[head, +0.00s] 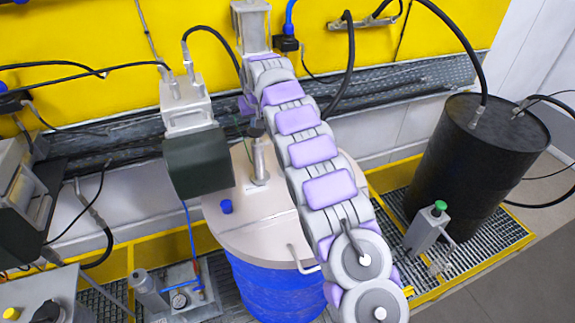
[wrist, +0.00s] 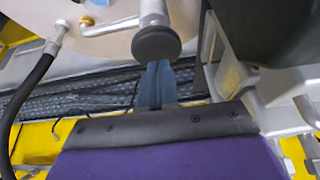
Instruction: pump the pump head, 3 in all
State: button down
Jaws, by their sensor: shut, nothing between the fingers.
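The pump head is a round dark cap (head: 256,131) on an upright silver cylinder, standing on the beige lid (head: 222,230) of a blue drum (head: 265,290). In the wrist view the pump head (wrist: 156,43) appears large, on its silver stem. My gripper (wrist: 158,72) is shut and empty, with its narrow bluish fingers together. The fingertips end at the cap's edge in that view, partly hidden behind it. I cannot tell whether they touch it. In the head view my arm crosses over the lid, and the fingers cannot be made out.
A dark motor box (head: 198,160) stands close left of the pump head. A blue knob (head: 226,206) sits on the lid. A black drum (head: 475,150) and a grey box with a green button (head: 439,207) stand at right. Hoses hang before the yellow wall (head: 90,35).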

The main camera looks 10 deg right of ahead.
aim_at(255, 131)
jog(key=shift+f, duration=0.1)
jog(key=shift+f+b, duration=1.1)
jog(key=shift+f, duration=0.9)
jog(key=shift+r, duration=0.1)
jog(key=shift+r+p, duration=1.1)
jog(key=shift+r, duration=0.85)
jog(key=shift+r, duration=0.15)
notch_tip(255, 131, up, 6)
jog(key=p, duration=0.3)
jog(key=shift+p, duration=0.3)
jog(key=shift+d+f, duration=0.1)
jog(key=shift+f, duration=0.1)
